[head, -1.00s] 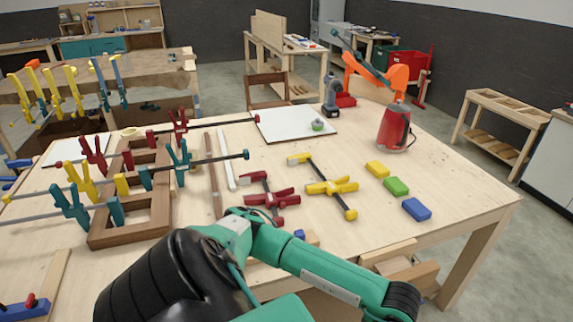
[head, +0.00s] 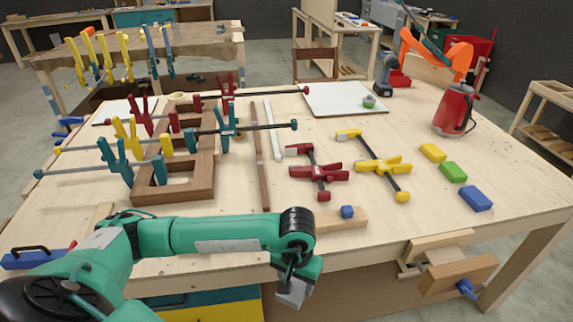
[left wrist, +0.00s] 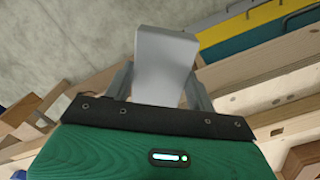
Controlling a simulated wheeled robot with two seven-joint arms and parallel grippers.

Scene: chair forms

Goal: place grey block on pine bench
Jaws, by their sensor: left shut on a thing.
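The grey block (head: 293,291) shows in the head view in front of the bench's near edge. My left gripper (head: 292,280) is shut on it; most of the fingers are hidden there. In the left wrist view, the grey block (left wrist: 165,62) sits between the two fingers of the left gripper (left wrist: 163,85), clear of any surface, with floor behind it. The pine bench (head: 525,185) is the large pale wooden table filling the head view. My right gripper is not in view.
A brown wooden frame (head: 203,180) with several clamps fills the bench's left side. Red (head: 318,172) and yellow (head: 378,168) clamps lie mid-bench. Yellow, green and blue (head: 476,198) blocks line the right. A vise (head: 455,272) juts from the front edge. Bare wood lies at the front right.

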